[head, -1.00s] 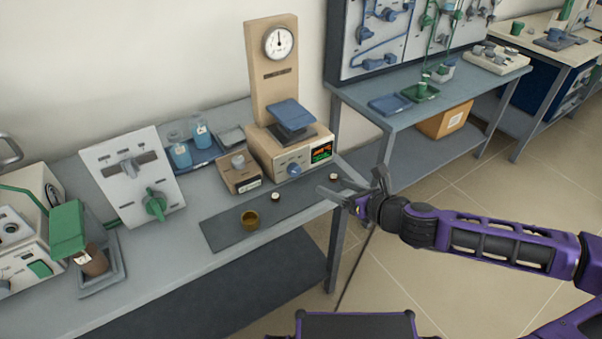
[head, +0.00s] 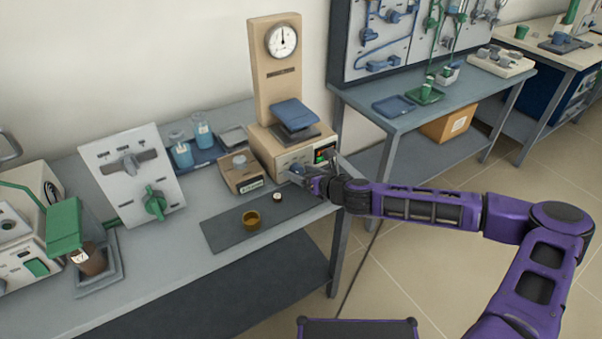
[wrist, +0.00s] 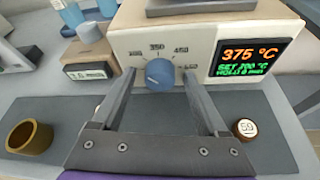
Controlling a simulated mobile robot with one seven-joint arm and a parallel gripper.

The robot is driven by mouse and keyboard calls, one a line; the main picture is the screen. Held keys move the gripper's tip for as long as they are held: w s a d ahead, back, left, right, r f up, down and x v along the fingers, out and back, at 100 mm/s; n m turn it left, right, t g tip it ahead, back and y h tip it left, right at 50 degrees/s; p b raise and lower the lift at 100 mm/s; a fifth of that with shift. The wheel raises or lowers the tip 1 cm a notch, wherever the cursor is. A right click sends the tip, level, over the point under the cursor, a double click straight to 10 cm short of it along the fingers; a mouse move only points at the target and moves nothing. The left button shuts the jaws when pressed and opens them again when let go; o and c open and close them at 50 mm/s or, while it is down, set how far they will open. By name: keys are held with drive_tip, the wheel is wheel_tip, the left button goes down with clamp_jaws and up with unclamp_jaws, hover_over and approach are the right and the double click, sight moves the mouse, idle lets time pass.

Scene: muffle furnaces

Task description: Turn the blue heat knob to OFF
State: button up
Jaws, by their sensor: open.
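The blue heat knob (wrist: 160,75) is on the front of a beige furnace unit (wrist: 125,42), with a printed scale around it reading numbers such as 350 and 450. In the head view the knob (head: 297,171) is partly covered by my gripper (head: 312,180). In the wrist view my gripper (wrist: 158,95) is open, with one finger on each side of the knob's lower part. Whether the fingers touch the knob cannot be told. The display (wrist: 250,57) beside it reads 375 °C.
A small box with a readout (head: 241,173) stands left of the unit.

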drive_tip(key=shift+w, duration=0.1)
clamp_jaws()
idle(0.4)
drive_tip(key=shift+a, duration=0.1)
drive_tip(key=n+t+h, duration=0.1)
drive_tip(key=n+h, duration=0.1)
drive_tip(key=n, duration=0.1)
drive_tip(key=shift+a, duration=0.15)
drive_tip(key=shift+s+n+t+h, duration=0.2)
drive_tip(key=shift+n+t+h, duration=0.5)
drive_tip(key=shift+n, duration=0.7)
drive_tip(key=shift+b, duration=0.3)
unclamp_jaws()
